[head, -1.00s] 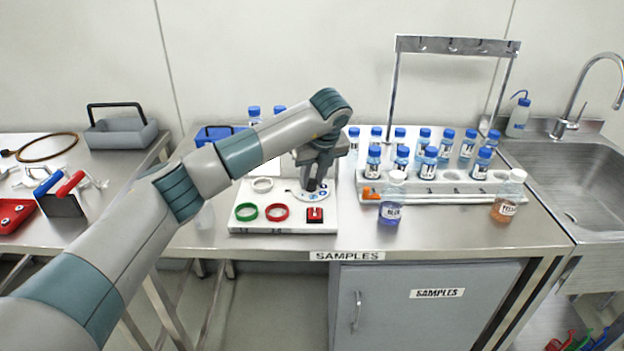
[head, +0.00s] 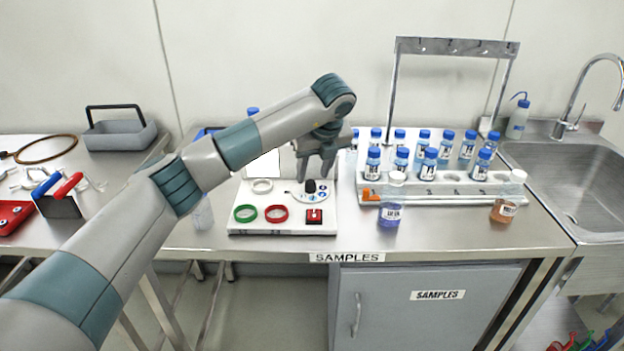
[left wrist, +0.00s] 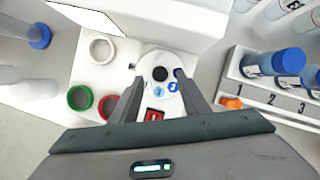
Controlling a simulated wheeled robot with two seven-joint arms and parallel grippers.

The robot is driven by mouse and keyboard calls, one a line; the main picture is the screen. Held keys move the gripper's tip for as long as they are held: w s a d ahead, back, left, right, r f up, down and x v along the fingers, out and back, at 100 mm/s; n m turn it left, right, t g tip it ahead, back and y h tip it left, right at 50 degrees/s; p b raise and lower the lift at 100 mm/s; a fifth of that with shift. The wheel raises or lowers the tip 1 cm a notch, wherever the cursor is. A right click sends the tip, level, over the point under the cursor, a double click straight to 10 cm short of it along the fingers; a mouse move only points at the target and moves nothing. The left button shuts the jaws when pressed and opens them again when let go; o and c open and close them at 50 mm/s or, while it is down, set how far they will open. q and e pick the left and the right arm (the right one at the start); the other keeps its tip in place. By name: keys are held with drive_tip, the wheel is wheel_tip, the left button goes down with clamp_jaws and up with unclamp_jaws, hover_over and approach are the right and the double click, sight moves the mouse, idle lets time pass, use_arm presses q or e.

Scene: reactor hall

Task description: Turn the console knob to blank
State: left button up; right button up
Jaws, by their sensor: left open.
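The white console (head: 290,222) stands on the steel bench. Its black knob (head: 310,186) sits upright on a round white dial with blue symbols; in the left wrist view the knob (left wrist: 160,74) shows from above, with the dial (left wrist: 172,100) around it. My left gripper (head: 315,172) is open, just above and behind the knob. In the left wrist view its two fingers (left wrist: 161,86) stand apart on either side of the dial, with nothing between them gripped. Which symbol the knob points at is too small to tell. My right gripper is not in view.
Green (head: 246,213) and red (head: 276,213) rings and a red square button (head: 314,215) lie on the console front. A rack of blue-capped bottles (head: 440,190) stands to the right, near two loose bottles. A metal hanger frame (head: 455,46) rises behind.

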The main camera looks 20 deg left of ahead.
use_arm(q)
drive_tip(key=b+v, duration=0.1)
drive_tip(key=v, duration=1.3)
drive_tip(key=shift+b, duration=0.35)
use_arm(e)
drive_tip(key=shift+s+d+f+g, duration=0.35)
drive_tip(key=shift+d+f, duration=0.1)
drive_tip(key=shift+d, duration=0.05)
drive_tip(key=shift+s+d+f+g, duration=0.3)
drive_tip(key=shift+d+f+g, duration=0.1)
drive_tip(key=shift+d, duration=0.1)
use_arm(q)
drive_tip(key=shift+d, duration=0.1)
